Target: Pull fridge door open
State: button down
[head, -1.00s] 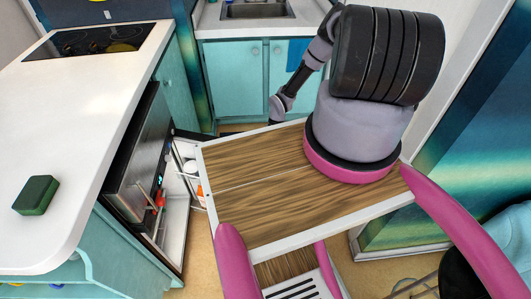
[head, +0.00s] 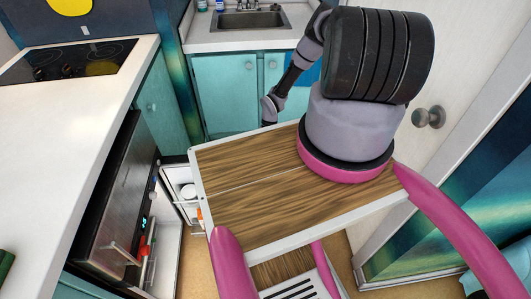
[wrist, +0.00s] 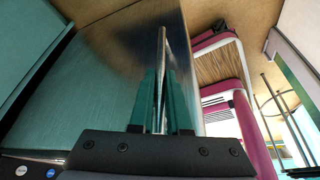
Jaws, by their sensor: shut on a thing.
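The fridge door's steel front (wrist: 120,55) fills the middle of the wrist view, with a thin upright handle bar (wrist: 162,45) on it. My gripper (wrist: 160,82) is shut on this bar, one teal finger on each side. In the head view the door stands open, and its white inner side with shelves (head: 184,192) shows beside my wooden top. White and orange items sit on the shelves. My gripper and the handle are hidden there behind my own body.
A white counter (head: 60,140) with a black cooktop (head: 65,58) runs along the left. A dark steel appliance front (head: 108,190) is below it. A sink (head: 250,20) over teal cabinets (head: 225,90) is ahead. A white door with a round knob (head: 428,117) is close on the right.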

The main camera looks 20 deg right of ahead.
jog(key=shift+w, duration=0.15)
jog(key=c, duration=0.9)
grip_release()
jog(key=shift+a, duration=0.1)
jog(key=shift+r, duration=0.1)
jog(key=v, duration=1)
jog(key=shift+w+d+r, duration=0.1)
jog(key=shift+d+r, duration=0.1)
jog(key=shift+r, duration=0.1)
